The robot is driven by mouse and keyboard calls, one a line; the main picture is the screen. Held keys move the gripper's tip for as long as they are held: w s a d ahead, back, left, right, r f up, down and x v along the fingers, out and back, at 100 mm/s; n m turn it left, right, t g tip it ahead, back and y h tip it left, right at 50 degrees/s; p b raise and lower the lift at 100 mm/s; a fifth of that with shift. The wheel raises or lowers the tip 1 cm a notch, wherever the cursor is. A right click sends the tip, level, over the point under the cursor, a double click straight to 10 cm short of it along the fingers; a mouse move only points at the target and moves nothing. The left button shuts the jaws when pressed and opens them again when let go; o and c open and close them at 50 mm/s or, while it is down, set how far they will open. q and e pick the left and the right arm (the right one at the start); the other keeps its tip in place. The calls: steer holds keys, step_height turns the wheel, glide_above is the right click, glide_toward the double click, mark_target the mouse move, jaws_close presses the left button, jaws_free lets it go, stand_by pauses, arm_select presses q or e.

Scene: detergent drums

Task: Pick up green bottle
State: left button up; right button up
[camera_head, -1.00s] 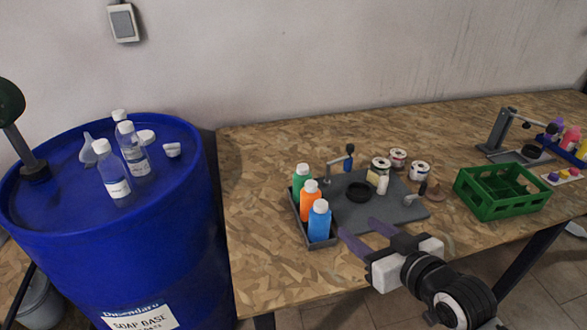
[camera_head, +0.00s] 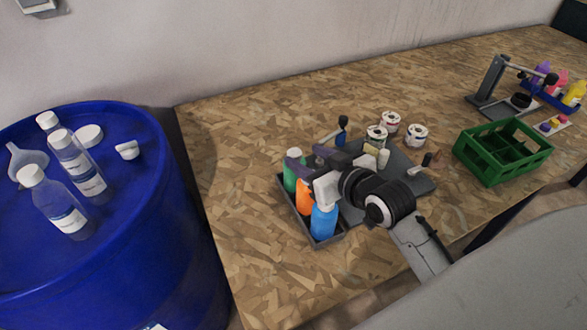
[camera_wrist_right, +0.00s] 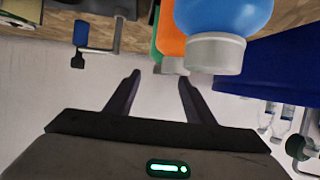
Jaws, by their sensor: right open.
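The green bottle (camera_head: 291,182) stands upright at the back of a small grey tray (camera_head: 331,241). An orange bottle (camera_head: 303,200) and a blue bottle (camera_head: 323,222) stand in front of it. My right gripper (camera_head: 306,157) is open and empty, its fingers near the green bottle's top. In the right wrist view, a sliver of the green bottle (camera_wrist_right: 155,47) shows past the orange bottle (camera_wrist_right: 172,38), beyond the open fingertips (camera_wrist_right: 160,80). The blue bottle (camera_wrist_right: 222,15) is close on the right there. I cannot tell whether the fingers touch anything. My left gripper is out of view.
A grey mat (camera_head: 411,178) with a small press and several tins (camera_head: 390,122) lies right of the bottles. A green crate (camera_head: 490,168) stands farther right. The blue drum (camera_head: 120,240) with clear bottles is at left. Bare table lies behind the tray.

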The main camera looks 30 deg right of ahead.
mark_target(295, 153)
steer(key=x, duration=0.5)
steer(key=shift+w+a+f, duration=0.15)
steer(key=shift+a, duration=0.1)
jaws_close()
